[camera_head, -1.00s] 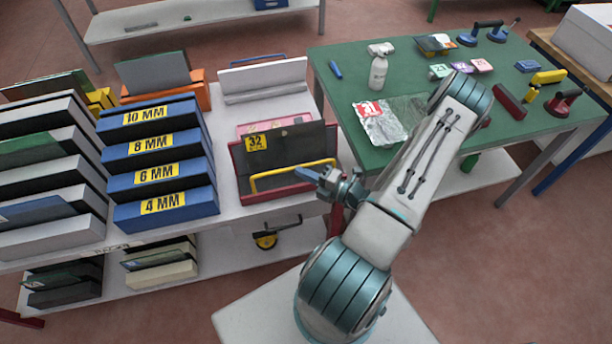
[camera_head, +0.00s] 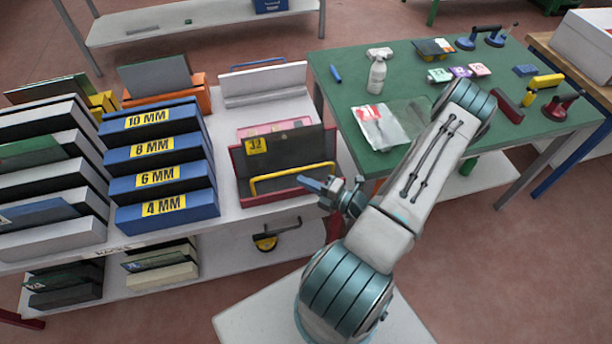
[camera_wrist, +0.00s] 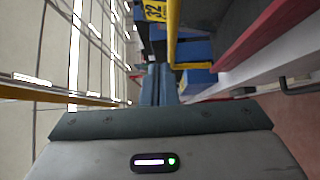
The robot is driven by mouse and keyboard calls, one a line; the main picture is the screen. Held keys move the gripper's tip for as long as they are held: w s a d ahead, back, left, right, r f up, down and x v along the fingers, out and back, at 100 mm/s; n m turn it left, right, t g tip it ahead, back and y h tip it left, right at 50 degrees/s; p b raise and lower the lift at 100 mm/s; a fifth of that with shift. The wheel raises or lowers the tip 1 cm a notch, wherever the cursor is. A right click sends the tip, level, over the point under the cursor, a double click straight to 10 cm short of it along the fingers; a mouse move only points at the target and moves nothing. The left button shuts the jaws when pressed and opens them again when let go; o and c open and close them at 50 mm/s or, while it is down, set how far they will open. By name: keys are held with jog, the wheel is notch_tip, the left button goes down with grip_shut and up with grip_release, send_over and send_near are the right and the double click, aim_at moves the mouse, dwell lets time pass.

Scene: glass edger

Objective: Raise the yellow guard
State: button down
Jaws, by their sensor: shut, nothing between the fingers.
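The yellow guard (camera_head: 290,174) is a bent bar low across the front of a dark upright panel (camera_head: 300,147) in a red-based rack (camera_head: 270,199) on the white shelf. My gripper (camera_head: 306,183) is shut and empty, its fingers pointing left, just below the guard's right part in the head view. I cannot tell whether they touch. In the wrist view the guard (camera_wrist: 172,30) runs down and bends right, just right of and beyond my shut fingers (camera_wrist: 155,85).
Blue boxes (camera_head: 165,205) marked in MM stand left of the rack. A green table (camera_head: 400,155) with a spray bottle (camera_head: 376,75) and plastic bag (camera_head: 385,125) is at the right. A black handle (camera_head: 285,232) with a yellow part is on the lower shelf.

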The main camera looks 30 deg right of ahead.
jog(key=r+b+v, duration=0.2)
jog(key=v, duration=0.8)
jog(key=shift+s+b, duration=0.35)
jog(key=shift+b, duration=0.05)
jog(key=shift+a, duration=0.15)
